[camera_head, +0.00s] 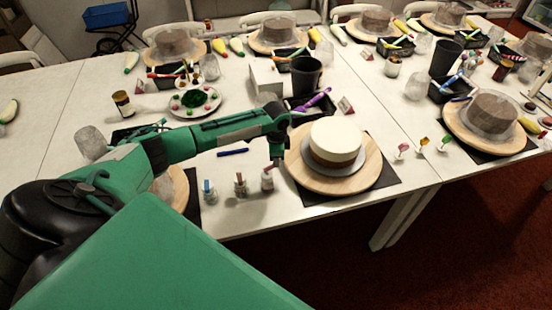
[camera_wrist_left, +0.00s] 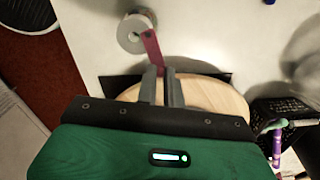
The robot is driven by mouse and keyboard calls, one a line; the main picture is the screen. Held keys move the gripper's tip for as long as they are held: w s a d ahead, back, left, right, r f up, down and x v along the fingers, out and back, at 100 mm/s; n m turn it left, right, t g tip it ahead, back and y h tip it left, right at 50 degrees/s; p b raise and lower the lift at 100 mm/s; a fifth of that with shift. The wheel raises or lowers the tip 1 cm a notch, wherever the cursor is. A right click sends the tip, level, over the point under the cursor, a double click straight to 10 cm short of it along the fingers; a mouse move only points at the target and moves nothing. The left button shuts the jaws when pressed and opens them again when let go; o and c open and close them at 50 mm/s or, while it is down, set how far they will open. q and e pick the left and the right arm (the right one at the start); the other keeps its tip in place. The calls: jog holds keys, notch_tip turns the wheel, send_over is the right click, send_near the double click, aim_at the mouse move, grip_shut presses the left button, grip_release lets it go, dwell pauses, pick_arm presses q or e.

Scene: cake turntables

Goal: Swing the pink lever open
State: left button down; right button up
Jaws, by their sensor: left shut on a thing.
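The pink lever (camera_wrist_left: 152,48) shows in the left wrist view as a flat, dark pink strip on a small round grey-white jar (camera_wrist_left: 132,36). It reaches from the jar toward my fingers. My left gripper (camera_wrist_left: 161,76) is shut on the lever's free end, which goes in between the two grey fingertips. In the head view my left gripper (camera_head: 277,160) is just right of the jar (camera_head: 267,181), low over the table beside the wooden turntable (camera_head: 310,180). The lever is small there, at the jar's top. My right gripper is not in view.
A white and brown cake (camera_head: 336,142) stands on the turntable. A blue pen (camera_head: 233,152) lies behind the jars. The table's front edge is near.

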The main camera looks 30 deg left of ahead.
pick_arm(q)
jog(key=c, duration=1.5)
grip_release()
jog(key=shift+r, duration=0.1)
notch_tip(320, 180, up, 14)
jog(key=b, duration=0.3)
jog(key=shift+s+d+f, duration=0.1)
jog(key=shift+f, duration=0.1)
